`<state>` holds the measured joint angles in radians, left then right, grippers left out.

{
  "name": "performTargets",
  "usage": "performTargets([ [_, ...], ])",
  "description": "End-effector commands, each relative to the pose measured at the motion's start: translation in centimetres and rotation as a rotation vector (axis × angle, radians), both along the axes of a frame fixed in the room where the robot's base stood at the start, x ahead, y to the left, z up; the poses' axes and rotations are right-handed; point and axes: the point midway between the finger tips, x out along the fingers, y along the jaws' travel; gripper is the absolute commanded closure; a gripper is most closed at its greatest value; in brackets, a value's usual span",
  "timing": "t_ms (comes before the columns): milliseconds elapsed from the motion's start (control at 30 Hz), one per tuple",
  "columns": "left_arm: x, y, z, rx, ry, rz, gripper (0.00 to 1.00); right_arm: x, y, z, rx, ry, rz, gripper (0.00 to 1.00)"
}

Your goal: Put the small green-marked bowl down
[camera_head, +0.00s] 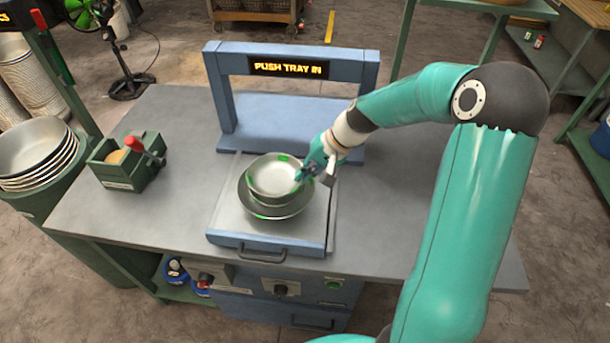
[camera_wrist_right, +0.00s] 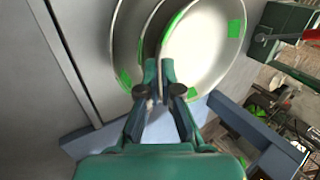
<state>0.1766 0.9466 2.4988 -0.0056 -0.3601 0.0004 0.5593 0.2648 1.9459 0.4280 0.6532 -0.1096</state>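The small green-marked bowl (camera_head: 272,173) is the top one of a nested stack on the tray (camera_head: 222,232). Below it show a middle bowl's rim and a larger, wider bowl (camera_head: 281,213) with a green mark. My right gripper (camera_head: 305,173) is at the small bowl's right rim. In the right wrist view the small bowl (camera_wrist_right: 212,50) shows green patches, and the right gripper's fingers (camera_wrist_right: 159,76) are close together across its rim. Whether the small bowl rests on or hovers just over the bowls below is hard to tell. My left gripper is out of view.
A blue frame with a "PUSH TRAY IN" sign (camera_head: 290,68) stands behind the tray. More stacked bowls (camera_head: 36,152) stand left of the bench. The bench top right of the tray (camera_head: 385,225) is bare.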

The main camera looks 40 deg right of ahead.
Motion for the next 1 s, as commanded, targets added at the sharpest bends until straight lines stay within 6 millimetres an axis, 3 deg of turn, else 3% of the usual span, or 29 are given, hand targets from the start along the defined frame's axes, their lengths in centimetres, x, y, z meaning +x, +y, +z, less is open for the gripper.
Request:
performTargets([
  [100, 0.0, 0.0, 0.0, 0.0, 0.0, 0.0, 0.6, 0.0, 0.0, -1.3, 0.0, 0.001, -0.002, 1.0],
  [500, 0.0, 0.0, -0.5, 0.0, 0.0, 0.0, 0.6, 0.0, 0.0, -1.8, -0.001, -0.001, -0.001, 1.0],
  [700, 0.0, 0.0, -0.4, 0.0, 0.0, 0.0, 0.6, 0.0, 0.0, -1.7, -0.001, 0.001, 0.0, 0.69],
  [1000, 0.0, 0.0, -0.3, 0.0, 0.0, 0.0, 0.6, 0.0, 0.1, -1.7, 0.0, 0.001, 0.001, 0.69],
])
